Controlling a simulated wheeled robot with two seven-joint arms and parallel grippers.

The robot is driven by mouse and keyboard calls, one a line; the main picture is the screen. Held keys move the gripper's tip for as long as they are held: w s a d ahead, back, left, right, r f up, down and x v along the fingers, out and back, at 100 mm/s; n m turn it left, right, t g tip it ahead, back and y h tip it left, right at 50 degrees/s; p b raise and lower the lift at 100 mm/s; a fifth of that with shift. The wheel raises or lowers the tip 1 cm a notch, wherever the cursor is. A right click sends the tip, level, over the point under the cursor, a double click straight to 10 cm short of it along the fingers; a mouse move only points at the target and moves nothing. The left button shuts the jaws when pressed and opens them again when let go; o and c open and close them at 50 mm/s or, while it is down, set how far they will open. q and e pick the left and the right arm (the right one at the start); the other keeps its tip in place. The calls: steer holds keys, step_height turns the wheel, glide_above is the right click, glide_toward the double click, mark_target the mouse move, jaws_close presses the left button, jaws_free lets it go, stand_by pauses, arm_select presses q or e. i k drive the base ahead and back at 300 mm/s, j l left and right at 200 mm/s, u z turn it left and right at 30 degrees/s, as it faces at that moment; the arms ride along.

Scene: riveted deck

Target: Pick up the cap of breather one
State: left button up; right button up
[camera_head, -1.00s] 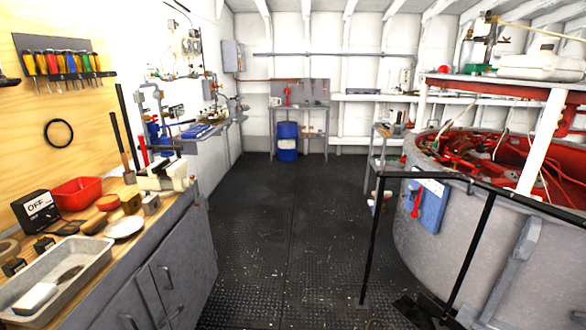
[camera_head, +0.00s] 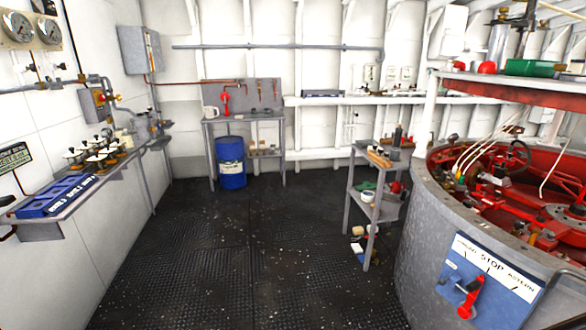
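Several small brass fittings with dark and pale tops (camera_head: 98,156) stand on the grey wall shelf (camera_head: 120,170) at the left. They may be the breathers, but I cannot tell which is breather one or make out a separate cap. A blue labelled holder (camera_head: 56,195) lies at the near end of this shelf; its lettering is too small to read surely. Neither of my grippers is in view.
The dark deck (camera_head: 230,250) is open ahead. A grey stand (camera_head: 372,190) and a large round grey casing (camera_head: 425,235) with a blue lever panel (camera_head: 490,285) bound it on the right. A blue drum (camera_head: 231,165) stands under the back bench (camera_head: 245,116).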

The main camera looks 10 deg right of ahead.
mark_target(459, 65)
steer(key=i+z, duration=0.35)
steer(key=i, duration=0.35)
steer(key=i+j+z, duration=0.2)
steer(key=i+z, duration=0.2)
steer(key=i, duration=0.25)
steer(key=i+l+z, duration=0.35)
steer(key=i+l, duration=0.15)
steer(key=i+l+z, duration=0.4)
steer(key=i, duration=0.15)
steer(key=i+j+u, duration=0.8)
steer(key=j, duration=0.15)
steer(key=i+j+u, duration=0.4)
steer(key=i+u, duration=0.3)
steer(key=i, duration=1.55)
steer(key=i+z, duration=0.15)
steer(key=i, duration=0.35)
steer(key=i+j+z, duration=0.2)
steer(key=i, duration=0.25)
steer(key=i+z, duration=0.15)
steer(key=i, duration=0.35)
steer(key=i+l+z, duration=0.15)
steer(key=z, duration=0.35)
steer(key=i+z, duration=0.3)
steer(key=z, duration=0.15)
steer(key=i+z, duration=0.25)
steer(key=z, duration=0.25)
steer(key=i+j+z, duration=0.15)
steer(key=z, duration=0.35)
steer(key=i, duration=0.05)
